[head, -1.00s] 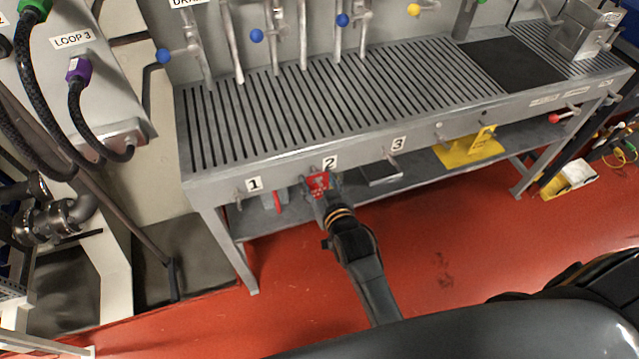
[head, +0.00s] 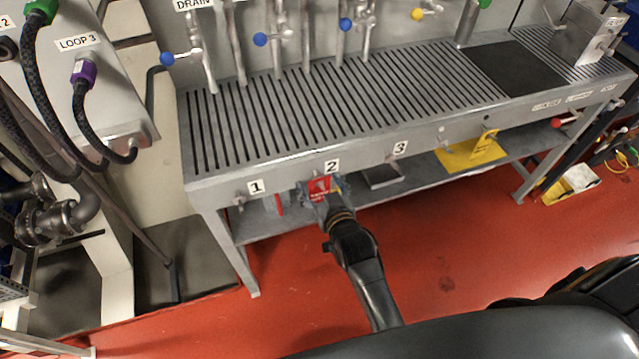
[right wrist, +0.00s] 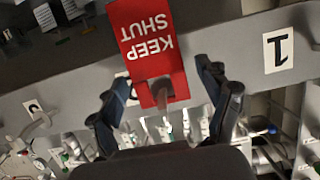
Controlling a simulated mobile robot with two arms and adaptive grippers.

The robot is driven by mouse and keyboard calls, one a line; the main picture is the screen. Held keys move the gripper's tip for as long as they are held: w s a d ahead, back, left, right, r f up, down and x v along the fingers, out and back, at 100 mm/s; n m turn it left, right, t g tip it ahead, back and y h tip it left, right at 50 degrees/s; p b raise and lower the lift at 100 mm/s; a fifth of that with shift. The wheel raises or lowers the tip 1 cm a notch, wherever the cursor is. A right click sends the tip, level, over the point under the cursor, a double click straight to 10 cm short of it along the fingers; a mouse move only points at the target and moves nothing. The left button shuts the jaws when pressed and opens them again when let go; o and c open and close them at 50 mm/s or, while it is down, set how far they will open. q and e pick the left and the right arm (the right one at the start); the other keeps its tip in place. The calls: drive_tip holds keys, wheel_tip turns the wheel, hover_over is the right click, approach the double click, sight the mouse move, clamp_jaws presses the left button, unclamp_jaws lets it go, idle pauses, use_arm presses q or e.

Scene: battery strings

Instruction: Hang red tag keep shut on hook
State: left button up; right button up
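The red KEEP SHUT tag (head: 320,186) is at the bench front below label 2 (head: 331,167). In the right wrist view the tag (right wrist: 148,42) appears upside down, and a metal hook (right wrist: 161,92) shows at its holed end, so it appears to hang there. My right gripper (head: 322,188) is at the tag. In the right wrist view its two fingers (right wrist: 168,108) are spread wide on either side of the tag's hook end, with visible gaps, so it is open and not gripping. My left gripper is not in view.
Hooks under label 1 (head: 256,187) and label 3 (head: 400,148) flank this one. A narrow red object (head: 279,204) shows below the bench edge near label 1. A yellow piece (head: 470,153) is farther right. The red floor (head: 450,250) in front is clear.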

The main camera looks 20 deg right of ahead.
drive_tip(key=v, duration=0.8)
drive_tip(key=s+a+f+n+g+y, duration=0.1)
drive_tip(key=s+f+g, duration=0.35)
drive_tip(key=f, duration=0.95)
drive_tip(key=s+a+f+n+g, duration=0.15)
drive_tip(key=s+f, duration=0.55)
drive_tip(key=f, duration=0.7)
drive_tip(key=s+d+f+g, duration=0.2)
drive_tip(key=s+f, duration=0.3)
drive_tip(key=s, duration=0.3)
drive_tip(key=s+d+f+g+h, duration=0.1)
drive_tip(key=s+d+f+g, duration=0.2)
drive_tip(key=s, duration=0.6)
drive_tip(key=s+d+f+g, duration=0.2)
drive_tip(key=s+d+f, duration=0.4)
drive_tip(key=s+f, duration=0.2)
drive_tip(key=shift+s+f+g+h, duration=0.2)
drive_tip(key=shift+s+g+h, duration=0.1)
drive_tip(key=shift+s, duration=0.1)
drive_tip(key=shift+a+m, duration=0.1)
drive_tip(key=shift+m, duration=0.15)
